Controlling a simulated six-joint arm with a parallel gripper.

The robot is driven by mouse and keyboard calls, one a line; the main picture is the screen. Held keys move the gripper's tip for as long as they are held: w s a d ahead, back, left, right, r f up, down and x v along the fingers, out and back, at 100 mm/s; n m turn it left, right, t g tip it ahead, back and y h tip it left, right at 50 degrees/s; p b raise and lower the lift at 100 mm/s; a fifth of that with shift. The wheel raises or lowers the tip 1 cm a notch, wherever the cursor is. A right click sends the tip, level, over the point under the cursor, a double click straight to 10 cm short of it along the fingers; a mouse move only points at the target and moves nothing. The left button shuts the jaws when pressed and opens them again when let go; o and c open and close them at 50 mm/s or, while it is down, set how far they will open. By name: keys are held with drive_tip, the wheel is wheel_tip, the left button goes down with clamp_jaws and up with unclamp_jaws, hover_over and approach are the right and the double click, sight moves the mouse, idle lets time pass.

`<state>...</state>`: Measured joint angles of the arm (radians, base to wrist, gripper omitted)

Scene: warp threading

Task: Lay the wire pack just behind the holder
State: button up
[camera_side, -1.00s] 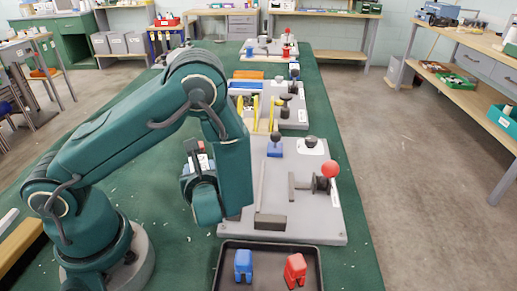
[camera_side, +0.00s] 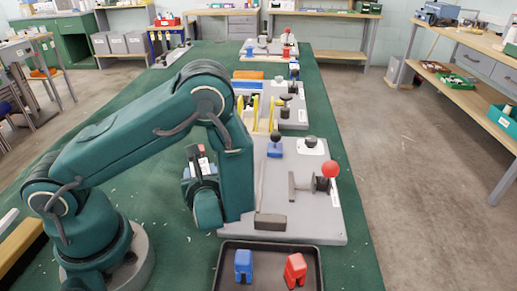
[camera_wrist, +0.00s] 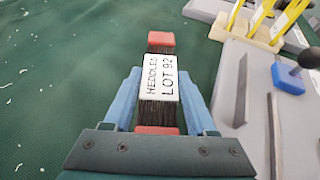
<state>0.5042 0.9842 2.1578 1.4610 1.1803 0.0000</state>
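The wire pack (camera_wrist: 158,88) is a bundle of thin dark wires with red ends and a white label reading "HEDDLES LOT 92". It lies between the two blue fingers of my gripper (camera_wrist: 160,95), which look closed on its sides. In the side view the pack's white label (camera_side: 204,165) shows beside my wrist, left of the grey board; much of the gripper is hidden there. A pale wooden block with upright yellow pieces (camera_wrist: 248,28) stands at the upper right of the wrist view, apart from the pack. It looks like the holder, but I cannot be sure.
The grey board (camera_side: 310,225) carries a red-knobbed lever (camera_side: 331,170), a blue block with a black knob (camera_side: 275,148) and a dark bar (camera_side: 270,222). A black tray (camera_side: 268,281) holds a blue piece and a red piece. Green cloth (camera_wrist: 60,70) left of the pack is clear.

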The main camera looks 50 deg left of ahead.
drive_tip(key=o, duration=0.4)
drive_tip(key=shift+d, duration=0.1)
drive_tip(key=shift+v, duration=2.35)
drive_tip(key=shift+w+r+n, duration=0.1)
drive_tip(key=shift+r+n, duration=0.3)
drive_tip(key=shift+r, duration=0.05)
drive_tip(key=r+n, duration=0.1)
drive_tip(key=a+r+n+g, duration=0.1)
drive_tip(key=n, duration=0.1)
drive_tip(key=a+r+n+g, duration=0.1)
drive_tip(key=r, duration=0.1)
drive_tip(key=shift+s+n+h, duration=0.25)
drive_tip(key=shift+n+h, duration=0.05)
drive_tip(key=shift+h, duration=0.1)
drive_tip(key=s+r+n+g+h, duration=0.2)
drive_tip(key=s+r+n+h, duration=0.25)
drive_tip(key=n, duration=0.45)
drive_tip(key=d+r+n+t+h, duration=0.1)
drive_tip(key=d+n+h, duration=0.1)
drive_tip(key=d, duration=0.1)
drive_tip(key=s+d+r+n+t+h, duration=0.1)
drive_tip(key=d+n+h, duration=0.1)
drive_tip(key=d+n, duration=0.1)
drive_tip(key=d+r+n+t+h, duration=0.1)
drive_tip(key=d+n+t+h, duration=0.1)
drive_tip(key=d+h, duration=0.1)
drive_tip(key=shift+s+d+r+n, duration=0.35)
drive_tip(key=shift+d+r+n, duration=0.05)
